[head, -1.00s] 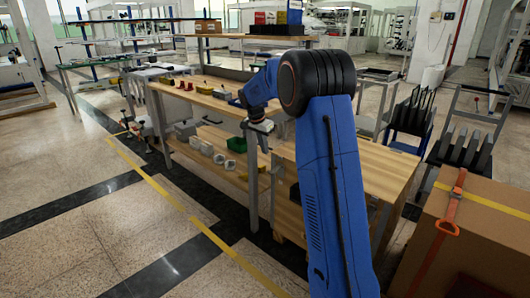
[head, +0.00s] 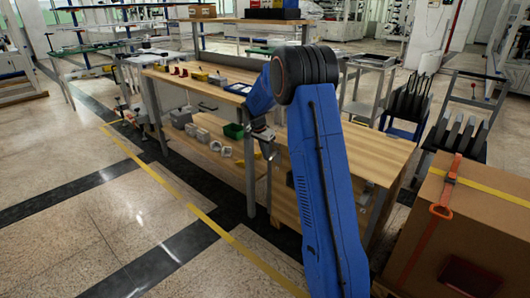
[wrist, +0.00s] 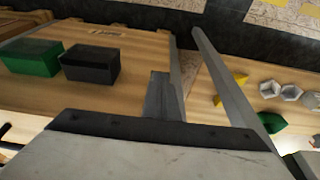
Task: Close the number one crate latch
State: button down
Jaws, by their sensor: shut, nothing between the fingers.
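A large brown crate (head: 480,225) stands at the right edge of the head view. An orange strap runs down it, with an orange ring-shaped fitting (head: 440,211) on the front upper edge. This may be the latch; no number is readable on it. My gripper (head: 267,152) hangs at the front side of the wooden workbench, well left of the crate and apart from it. In the wrist view my gripper (wrist: 162,92) is shut and empty, above a wooden shelf. The crate does not show in the wrist view.
The workbench (head: 370,155) stands between my arm and the back of the room. A green bin (wrist: 32,57) and a black bin (wrist: 90,64) lie near my gripper, beside a grey bench leg (wrist: 225,80). Dark racks (head: 460,135) stand behind the crate. Floor at left is clear.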

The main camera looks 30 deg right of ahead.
jog(key=shift+f, duration=0.1)
dwell(0.3)
notch_tip(320, 180, down, 9)
jog(key=d+t+h, duration=0.1)
jog(key=t+h, duration=0.1)
jog(key=h, duration=0.3)
jog(key=shift+w+h, duration=0.2)
jog(key=shift+h, duration=0.2)
dwell(1.3)
jog(key=shift+r, duration=0.25)
jog(key=shift+r, duration=0.7)
